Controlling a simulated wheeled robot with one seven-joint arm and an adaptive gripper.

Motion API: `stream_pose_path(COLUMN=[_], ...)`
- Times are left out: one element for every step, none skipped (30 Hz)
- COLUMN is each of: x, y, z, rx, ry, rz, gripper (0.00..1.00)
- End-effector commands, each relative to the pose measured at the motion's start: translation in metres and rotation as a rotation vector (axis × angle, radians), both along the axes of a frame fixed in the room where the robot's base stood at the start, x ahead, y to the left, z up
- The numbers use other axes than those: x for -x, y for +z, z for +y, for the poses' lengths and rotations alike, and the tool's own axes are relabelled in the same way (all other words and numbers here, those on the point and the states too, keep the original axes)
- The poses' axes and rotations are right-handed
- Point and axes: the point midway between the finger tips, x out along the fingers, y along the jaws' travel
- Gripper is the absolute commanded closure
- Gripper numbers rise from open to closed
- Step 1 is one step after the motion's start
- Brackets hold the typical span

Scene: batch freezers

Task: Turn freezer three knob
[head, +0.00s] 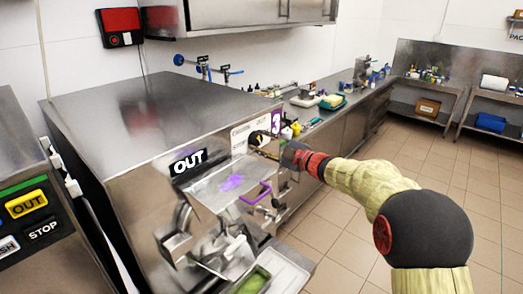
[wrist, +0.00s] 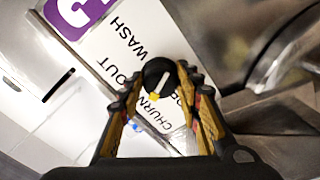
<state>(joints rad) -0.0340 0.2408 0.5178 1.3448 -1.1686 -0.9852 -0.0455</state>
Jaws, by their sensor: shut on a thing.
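Freezer three (head: 130,110) is the steel machine with a purple "3" label (head: 276,122) and a white dial plate on its front. The dial plate (wrist: 118,50) in the wrist view reads WASH, OUT and CHURN. The knob (wrist: 160,79) is round and black, with a white pointer line and a yellow mark at its lower edge. My gripper (wrist: 162,84) has one finger on each side of the knob and is shut on it. In the head view, my gripper (head: 262,146) is at the dial plate, and the fingers partly hide the knob area.
Below the plate are a steel chute and a purple-rimmed part (head: 256,193). A green-filled tray (head: 250,281) is at the bottom. Another machine with OUT and STOP buttons (head: 43,229) stands left. A cluttered counter (head: 345,105) runs behind; tiled floor at right is clear.

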Motion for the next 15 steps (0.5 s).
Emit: stream_pose_path(x=[0.0003,0.0003,0.0002,0.0001,0.0001,0.0,-0.0001,-0.0001,-0.0002,-0.0002,-0.0001,0.0001,0.0001,0.0001,0.0], y=[-0.004,-0.0039,-0.0039,-0.0039,-0.004,-0.0041,-0.0042,-0.0042,-0.0044,-0.0044,-0.0044,-0.0043,-0.0042,-0.004,-0.0039], z=[0.0002,0.0001,0.0002,0.0001,0.0002,0.0001,0.0,0.0,0.0,0.0,0.0,0.0001,0.0001,0.0001,0.0001], rx=[0.027,0.043,0.067,0.085,0.102,0.126,0.143,0.161,0.185,0.201,0.219,0.243,0.261,0.277,0.3], ry=[0.001,0.0,0.0,0.001,0.001,0.001,0.0,0.0,0.0,0.0,0.0,0.001,0.001,0.001,0.001], rz=[-0.035,-0.057,-0.088,-0.11,-0.132,-0.162,-0.184,-0.207,-0.236,-0.258,-0.281,-0.311,-0.334,-0.356,-0.386], gripper=[0.91,0.91,0.91,0.91,0.91,0.91,0.91,0.91,0.91,0.91,0.91,0.91,0.91,0.91,0.91])
